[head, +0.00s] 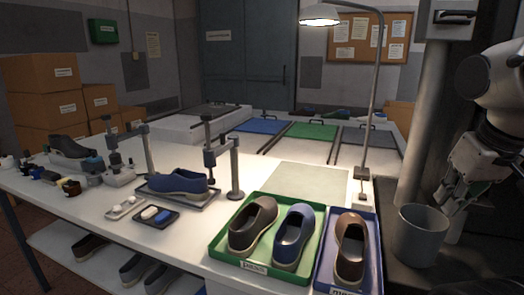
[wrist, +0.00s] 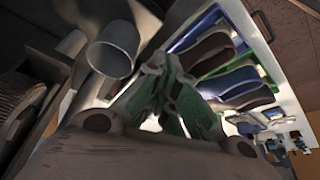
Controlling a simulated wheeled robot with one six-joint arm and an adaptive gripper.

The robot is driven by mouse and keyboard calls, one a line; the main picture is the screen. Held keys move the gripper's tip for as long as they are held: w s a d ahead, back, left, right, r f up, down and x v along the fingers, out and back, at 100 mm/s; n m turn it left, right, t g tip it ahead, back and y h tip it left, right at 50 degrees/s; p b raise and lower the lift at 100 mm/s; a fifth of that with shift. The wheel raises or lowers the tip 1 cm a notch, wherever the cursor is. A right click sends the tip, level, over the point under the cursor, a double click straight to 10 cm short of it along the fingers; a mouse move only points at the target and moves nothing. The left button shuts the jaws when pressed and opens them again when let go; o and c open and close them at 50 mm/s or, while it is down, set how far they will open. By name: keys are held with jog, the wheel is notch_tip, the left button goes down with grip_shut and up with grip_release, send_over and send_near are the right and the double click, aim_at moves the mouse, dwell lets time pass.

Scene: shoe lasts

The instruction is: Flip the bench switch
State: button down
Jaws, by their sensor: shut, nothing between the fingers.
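I cannot make out the bench switch for certain. A small pale box (head: 362,173) sits on the lamp's post above the white bench (head: 215,240), with a small fitting (head: 363,198) below it, but their details are too small to read. My gripper (head: 460,190) is at the right of the head view, above and beside a grey bucket, away from the lamp post. In the wrist view my gripper (wrist: 165,62) has its green-padded fingers drawn together with nothing between them.
The bucket (head: 420,240) stands right of the bench and shows in the wrist view (wrist: 115,50). Green (head: 225,262) and blue (head: 325,270) trays hold shoes at the bench's right end. The lamp (head: 320,16) overhangs the bench. A press post (head: 236,165) and shoe lasts stand further left.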

jog(key=m+g+h, duration=0.1)
jog(key=m+g, duration=0.1)
jog(key=m, duration=0.2)
send_over(362, 194)
jog(key=s, duration=0.2)
jog(key=s+x, duration=0.1)
jog(key=x, duration=0.3)
jog(key=shift+m, duration=0.3)
jog(key=x, duration=0.4)
jog(key=a+x, duration=0.1)
jog(key=x, duration=0.7)
jog(key=shift+s+a+f, duration=0.25)
jog(key=shift+f, duration=0.9)
jog(key=shift+s, duration=0.1)
